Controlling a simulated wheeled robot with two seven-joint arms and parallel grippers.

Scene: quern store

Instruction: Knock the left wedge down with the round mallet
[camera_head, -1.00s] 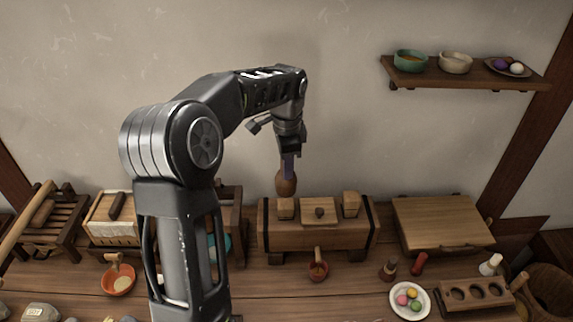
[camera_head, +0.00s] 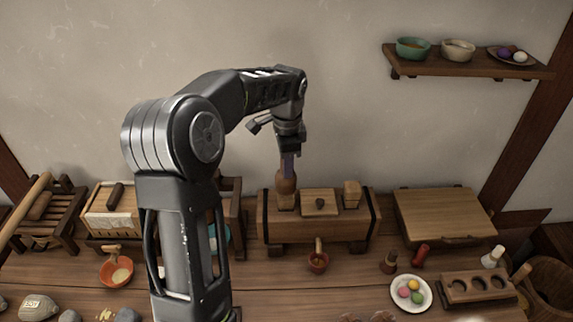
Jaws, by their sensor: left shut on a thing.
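My left gripper (camera_head: 288,150) points down above the wooden press block (camera_head: 317,229) and is shut on the round mallet (camera_head: 287,182). The mallet hangs with its rounded brown head low, against or just in front of the top of the left wedge (camera_head: 286,202). I cannot tell if they touch. The head hides the top of the left wedge, and its lower part shows above the block. The right wedge (camera_head: 351,194) stands upright at the block's other end. A flat lid with a dark knob (camera_head: 319,203) lies between the wedges. My right gripper is not in view.
An orange bowl (camera_head: 116,271) is at left. A wall shelf (camera_head: 465,65) hangs upper right.

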